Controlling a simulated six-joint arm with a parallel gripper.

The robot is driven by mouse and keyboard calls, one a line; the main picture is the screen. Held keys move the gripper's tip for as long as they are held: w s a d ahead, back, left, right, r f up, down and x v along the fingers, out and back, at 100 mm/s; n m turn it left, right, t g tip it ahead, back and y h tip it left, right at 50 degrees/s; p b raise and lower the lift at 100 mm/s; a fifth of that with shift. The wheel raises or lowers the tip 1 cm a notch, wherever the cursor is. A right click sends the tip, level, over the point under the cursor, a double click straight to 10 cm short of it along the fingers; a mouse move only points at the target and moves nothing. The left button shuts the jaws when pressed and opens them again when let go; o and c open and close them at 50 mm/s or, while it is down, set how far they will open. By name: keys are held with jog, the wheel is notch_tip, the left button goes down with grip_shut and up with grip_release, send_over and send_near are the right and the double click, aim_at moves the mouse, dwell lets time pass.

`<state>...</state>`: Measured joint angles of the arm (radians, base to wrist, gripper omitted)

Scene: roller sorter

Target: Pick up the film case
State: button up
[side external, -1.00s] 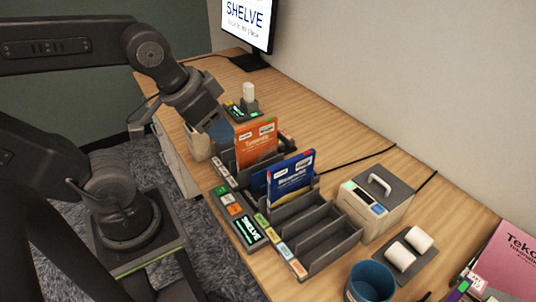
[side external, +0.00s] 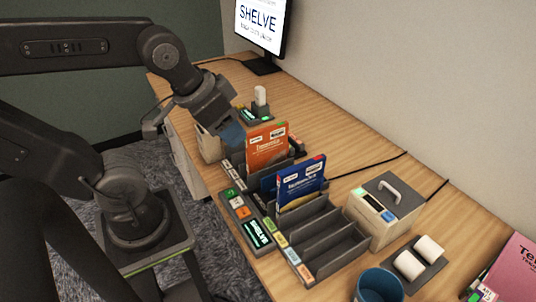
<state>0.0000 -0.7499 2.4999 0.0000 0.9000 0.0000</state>
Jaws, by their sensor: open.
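I cannot tell for sure which item is the film case. Thin upright cases stand in a dark slotted rack (side external: 322,240): an orange case (side external: 267,148) at its far end and a blue case (side external: 300,186) nearer. A plain blue piece (side external: 233,134) shows beside a beige bin (side external: 207,145), partly hidden under my gripper. My gripper (side external: 190,122) is open, tilted downward over the beige bin at the far left of the orange case. Nothing is visible held in it; its fingertips are partly hidden.
A green-lit panel (side external: 255,232) lies before the rack. A beige device with a handle (side external: 384,208), white rolls on a dark tray (side external: 418,262) and a blue cup (side external: 378,287) stand right. A monitor (side external: 262,22) stands at the back. The near rack slots are empty.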

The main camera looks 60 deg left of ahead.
jog(key=shift+w, duration=0.1)
dwell(0.3)
jog(key=g, duration=0.4)
send_near(268, 128)
jog(key=f, duration=0.4)
jog(key=w+f, duration=0.1)
jog(key=f, duration=0.7)
jog(key=shift+w+f, duration=0.25)
jog(key=shift+w, duration=0.1)
jog(key=shift+f, duration=0.2)
grip_shut()
